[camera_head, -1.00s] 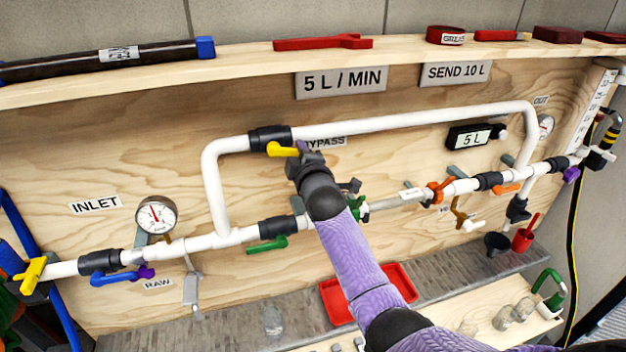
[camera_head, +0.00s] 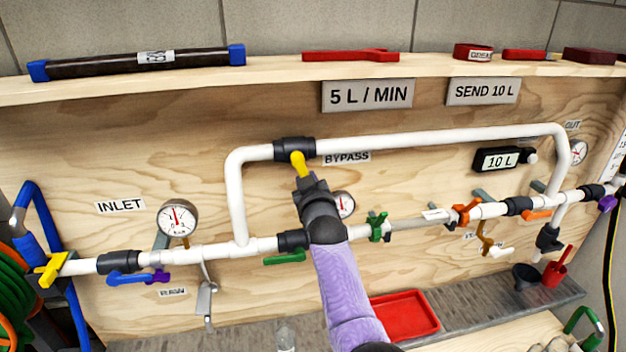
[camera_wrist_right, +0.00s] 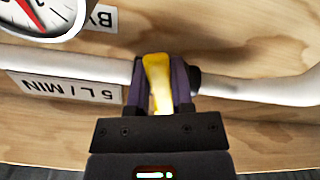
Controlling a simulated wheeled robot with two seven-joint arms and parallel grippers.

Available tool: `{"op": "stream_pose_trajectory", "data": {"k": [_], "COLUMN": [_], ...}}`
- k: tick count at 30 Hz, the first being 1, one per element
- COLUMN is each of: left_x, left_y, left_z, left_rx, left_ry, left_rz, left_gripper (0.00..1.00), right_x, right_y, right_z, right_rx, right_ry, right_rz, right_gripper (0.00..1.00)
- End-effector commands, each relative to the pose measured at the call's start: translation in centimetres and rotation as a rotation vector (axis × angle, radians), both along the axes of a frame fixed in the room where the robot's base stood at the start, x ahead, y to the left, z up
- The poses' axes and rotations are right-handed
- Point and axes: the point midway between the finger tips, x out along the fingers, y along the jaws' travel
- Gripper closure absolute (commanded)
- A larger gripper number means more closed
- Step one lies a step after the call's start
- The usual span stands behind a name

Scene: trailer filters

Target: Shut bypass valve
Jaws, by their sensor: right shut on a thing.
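The bypass valve (camera_head: 294,149) is a black body on the upper white pipe, beside the BYPASS label (camera_head: 346,158). Its yellow handle (camera_head: 298,160) points down, across the pipe. My right gripper (camera_head: 302,178) is at the handle from below. In the right wrist view the yellow handle (camera_wrist_right: 156,75) sits between the two dark fingers, and the gripper (camera_wrist_right: 158,100) is shut on it. Part of the handle is hidden by the gripper. My left gripper is not in view.
The lower pipe carries a green handle (camera_head: 285,257), a blue handle (camera_head: 128,278) and orange valves (camera_head: 466,213). A gauge (camera_head: 177,217) hangs left, and another is partly behind my right arm. The meter (camera_head: 501,160) reads 10 L. A red tray (camera_head: 405,315) lies below.

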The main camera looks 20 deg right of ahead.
Motion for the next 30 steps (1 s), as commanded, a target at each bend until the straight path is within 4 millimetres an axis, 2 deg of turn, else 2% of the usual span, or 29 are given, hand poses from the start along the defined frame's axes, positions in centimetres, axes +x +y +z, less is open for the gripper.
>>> {"op": "stream_pose_trajectory", "data": {"k": [13, 30], "left_x": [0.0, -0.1], "left_y": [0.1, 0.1], "left_z": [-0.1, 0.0], "left_rx": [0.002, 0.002], "left_ry": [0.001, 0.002], "left_rz": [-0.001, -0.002], "left_gripper": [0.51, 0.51], "right_x": [0.3, 0.4], "right_y": [1.5, 1.8], "right_z": [-0.5, -0.4], "right_rx": [0.271, 0.346], "right_ry": [-0.061, -0.079], "right_rz": [0.001, 0.001], "right_gripper": [1.0, 1.0]}}
